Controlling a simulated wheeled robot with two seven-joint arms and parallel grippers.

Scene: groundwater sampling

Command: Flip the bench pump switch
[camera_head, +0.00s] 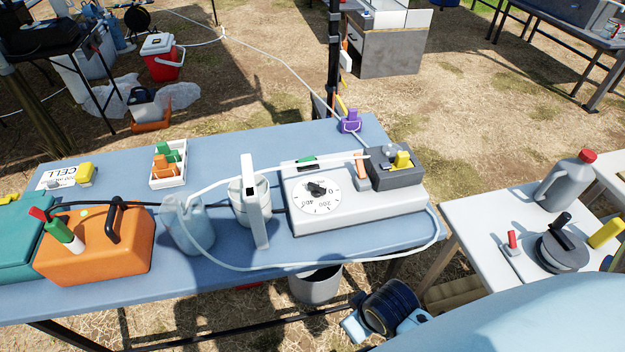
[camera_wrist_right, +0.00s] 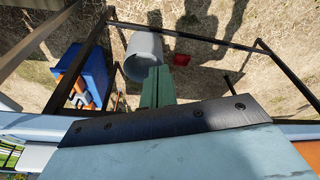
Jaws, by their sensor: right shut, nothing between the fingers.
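In the head view, a white bench unit with a round dial (camera_head: 318,192) sits on the blue table; I take it to be the bench pump. At its right end an orange lever-like part (camera_head: 361,169) stands upright on a small grey base, perhaps the switch. A dark grey box with a yellow knob (camera_head: 402,160) is beside it. My right gripper (camera_wrist_right: 157,74) shows in the right wrist view, its green fingers shut and empty, pointing down over the ground. It is not visible in the head view, so its distance from the unit is unclear. My left gripper is out of view.
On the blue table (camera_head: 290,275) stand a blue jug (camera_head: 188,225), a white pot (camera_head: 243,204) and an orange case (camera_head: 95,248). A white hose loops around the unit's front. A grey bucket (camera_head: 316,286) is below. A white side table (camera_head: 480,222) with a red-handled part (camera_head: 512,240) is right.

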